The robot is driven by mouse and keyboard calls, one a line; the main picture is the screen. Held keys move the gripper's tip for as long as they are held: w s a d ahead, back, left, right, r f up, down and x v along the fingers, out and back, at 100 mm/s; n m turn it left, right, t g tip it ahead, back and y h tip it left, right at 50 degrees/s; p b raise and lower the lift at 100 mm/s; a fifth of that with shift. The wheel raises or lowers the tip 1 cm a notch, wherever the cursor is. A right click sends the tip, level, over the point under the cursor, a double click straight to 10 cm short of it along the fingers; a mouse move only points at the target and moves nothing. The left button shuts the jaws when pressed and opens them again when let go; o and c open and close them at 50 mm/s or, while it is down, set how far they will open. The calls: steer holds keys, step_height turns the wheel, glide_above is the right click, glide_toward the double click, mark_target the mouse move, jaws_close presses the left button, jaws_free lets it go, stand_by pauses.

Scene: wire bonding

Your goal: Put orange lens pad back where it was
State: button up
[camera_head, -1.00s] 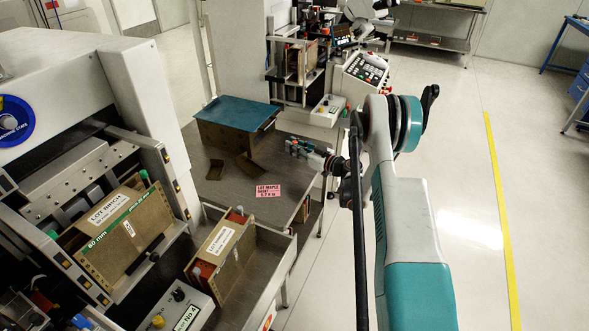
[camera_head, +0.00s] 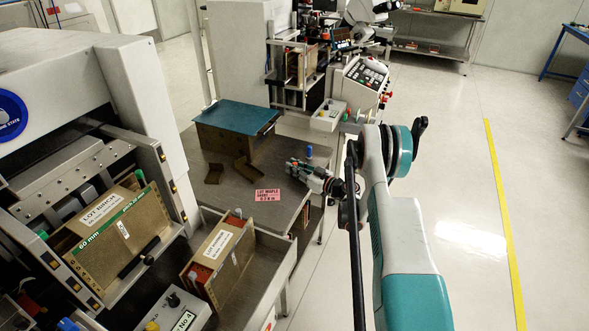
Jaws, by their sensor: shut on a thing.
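My gripper (camera_head: 293,164) is low over the right part of the grey worktop (camera_head: 230,200), just above and right of the pink lot label. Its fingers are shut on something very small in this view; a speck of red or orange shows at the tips. I cannot tell for sure that this is the orange lens pad, and no other orange pad is clearly visible. Whether the held thing touches the worktop cannot be told.
A blue-topped peg (camera_head: 309,152) stands just behind my gripper. The pink label (camera_head: 268,196) lies in front. Brown angled pieces (camera_head: 248,170) and a teal-lidded box (camera_head: 236,117) are to the left. A magazine marked with a lot label (camera_head: 218,246) stands in the front tray.

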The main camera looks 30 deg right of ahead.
steer(key=shift+f, duration=0.15)
steer(key=o, duration=0.8)
steer(key=shift+c, duration=0.2)
steer(key=shift+o, duration=0.2)
steer(key=shift+r, duration=0.2)
steer(key=v, duration=1.2)
